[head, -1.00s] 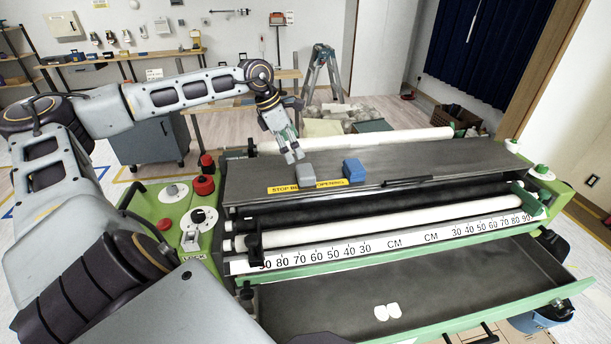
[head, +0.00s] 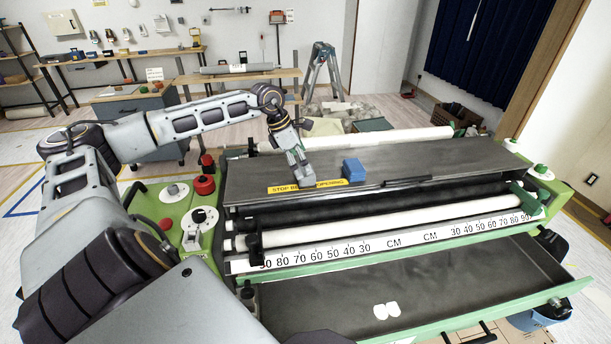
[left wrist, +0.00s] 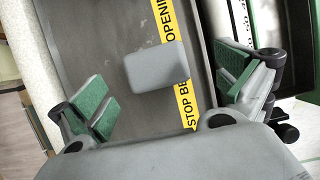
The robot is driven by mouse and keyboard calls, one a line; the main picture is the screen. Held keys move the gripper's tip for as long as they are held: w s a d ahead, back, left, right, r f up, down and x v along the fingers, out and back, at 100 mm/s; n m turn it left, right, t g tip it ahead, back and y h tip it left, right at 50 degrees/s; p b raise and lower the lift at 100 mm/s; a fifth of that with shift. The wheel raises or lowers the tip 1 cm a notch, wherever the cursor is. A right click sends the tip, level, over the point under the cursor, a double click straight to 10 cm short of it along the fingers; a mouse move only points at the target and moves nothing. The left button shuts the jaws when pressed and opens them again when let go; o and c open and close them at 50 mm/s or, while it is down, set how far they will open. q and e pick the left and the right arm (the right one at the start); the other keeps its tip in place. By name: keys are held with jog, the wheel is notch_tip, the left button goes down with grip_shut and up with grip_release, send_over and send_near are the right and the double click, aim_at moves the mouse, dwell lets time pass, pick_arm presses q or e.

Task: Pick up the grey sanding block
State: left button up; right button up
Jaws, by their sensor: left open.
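The grey sanding block (left wrist: 156,68) lies on the dark metal top of the green machine, partly over the yellow warning strip (left wrist: 190,105). In the left wrist view it sits ahead of and between the two green-padded fingers of my left gripper (left wrist: 165,95), which is open and touches neither side of it. In the head view my left gripper (head: 300,172) points down right over the grey block (head: 306,183), which is partly hidden by it. My right gripper is not in view.
A blue block (head: 353,170) stands just right of the grey block on the machine top (head: 440,160). White rollers (head: 390,222) and an open tray (head: 480,278) with two white pieces lie in front. Red and white knobs (head: 203,184) stand at the machine's left end.

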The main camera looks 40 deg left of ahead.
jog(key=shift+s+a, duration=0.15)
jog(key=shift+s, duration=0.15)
